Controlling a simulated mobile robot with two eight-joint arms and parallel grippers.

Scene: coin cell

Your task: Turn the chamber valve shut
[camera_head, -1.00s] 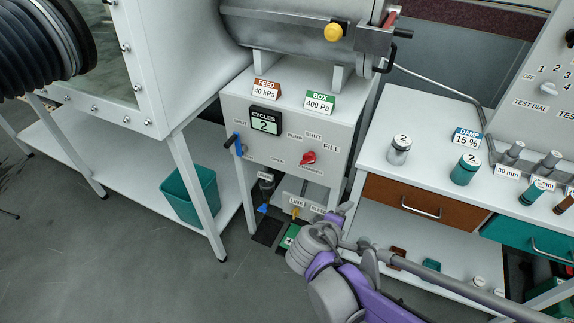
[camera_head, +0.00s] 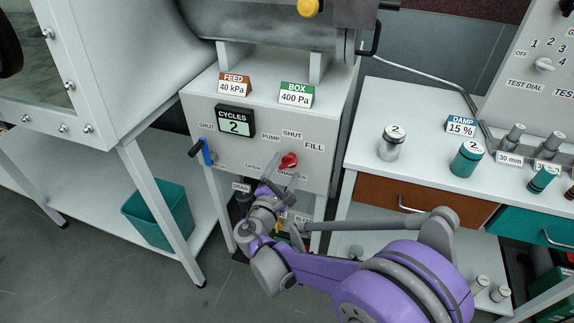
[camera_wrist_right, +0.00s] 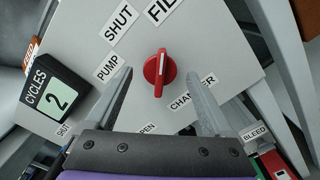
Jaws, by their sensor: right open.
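The chamber valve is a red knob (camera_head: 289,160) on the grey front panel, with PUMP, SHUT and FILL labels around its upper side and CHAMBER below it. In the right wrist view the red knob (camera_wrist_right: 159,73) shows whole, and its grip bar lines up with the FILL label. My right gripper (camera_head: 282,171) is open just in front of the panel. In the wrist view its two fingers (camera_wrist_right: 158,75) stand to either side of the knob, apart from it in the picture; their depth is hard to tell. My left gripper is out of view.
The CYCLES display (camera_head: 235,121) reads 2. The white bench (camera_head: 430,125) at the right bears a metal cylinder (camera_head: 393,143) and a teal one (camera_head: 467,159). A teal bin (camera_head: 158,215) stands at the left.

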